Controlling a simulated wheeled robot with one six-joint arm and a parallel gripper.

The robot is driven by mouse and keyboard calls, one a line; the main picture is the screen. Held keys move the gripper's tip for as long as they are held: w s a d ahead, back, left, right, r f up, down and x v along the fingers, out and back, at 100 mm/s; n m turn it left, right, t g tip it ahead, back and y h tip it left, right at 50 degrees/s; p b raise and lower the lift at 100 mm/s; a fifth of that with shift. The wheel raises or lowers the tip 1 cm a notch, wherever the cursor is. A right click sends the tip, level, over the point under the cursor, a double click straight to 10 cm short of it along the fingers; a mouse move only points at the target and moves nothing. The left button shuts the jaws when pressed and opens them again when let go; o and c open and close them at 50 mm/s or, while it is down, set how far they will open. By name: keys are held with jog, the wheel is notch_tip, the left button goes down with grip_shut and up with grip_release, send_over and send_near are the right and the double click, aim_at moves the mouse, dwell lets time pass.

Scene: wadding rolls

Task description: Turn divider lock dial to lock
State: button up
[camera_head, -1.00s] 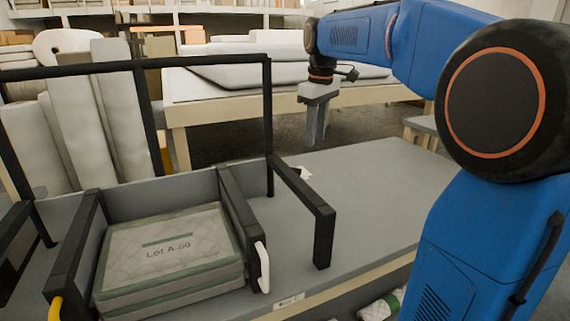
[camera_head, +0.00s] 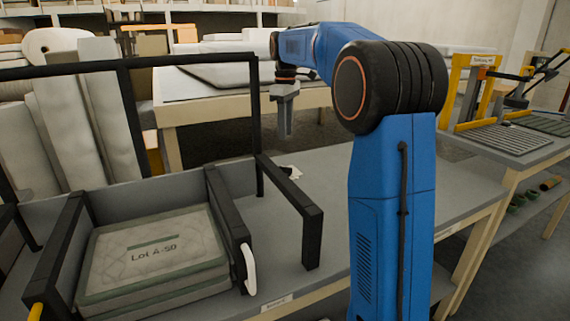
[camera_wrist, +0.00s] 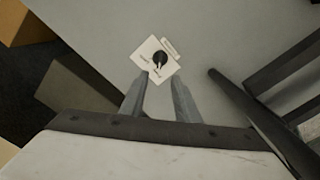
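The lock dial (camera_wrist: 159,59) is a small black knob on a white square plate (camera_wrist: 148,49) with small markings too blurred to read. It lies on the grey tabletop in the wrist view. In the head view the white plate (camera_head: 291,172) shows small beside the black frame. My gripper (camera_wrist: 158,82) is open and empty, its two grey fingers apart and pointing toward the dial. In the head view my gripper (camera_head: 285,132) hangs pointing down, clear above the table. Which way the knob is set is hard to tell.
A black-edged divider (camera_head: 229,220) stands beside a bin holding quilted pads (camera_head: 152,252) marked Lot A-50. A black bracket (camera_head: 312,236) rises right of the divider. White rolls (camera_head: 70,115) stand at the left back. Another bench (camera_head: 520,165) stands at the right.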

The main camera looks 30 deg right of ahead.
aim_at(285, 167)
notch_tip(285, 167, down, 13)
dwell(0.5)
grip_shut()
